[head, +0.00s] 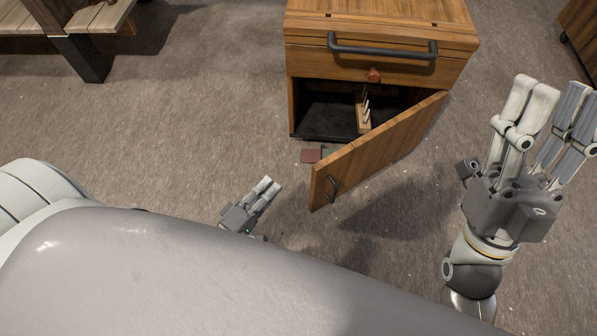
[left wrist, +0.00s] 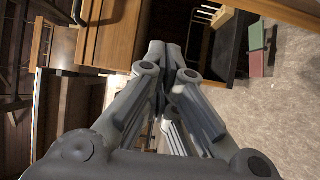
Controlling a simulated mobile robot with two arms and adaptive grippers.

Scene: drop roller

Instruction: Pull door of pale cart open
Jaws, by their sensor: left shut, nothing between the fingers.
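The cart (head: 380,57) is brown wood rather than pale. Its door (head: 385,150) stands partly open, hinged at the right, with its free edge swung out toward me. A small dark handle (head: 332,188) sits near that free edge. My left gripper (head: 267,187) is shut and empty, left of the door's free edge and apart from it. My right gripper (head: 548,115) is open and empty, raised to the right of the door.
A drawer with a dark bar handle (head: 382,48) is above the opening. Inside stands a small wooden holder with pale pegs (head: 364,118). Red and green flat pieces (head: 312,155) lie by the opening. A bench (head: 85,20) is back left. The floor between is clear.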

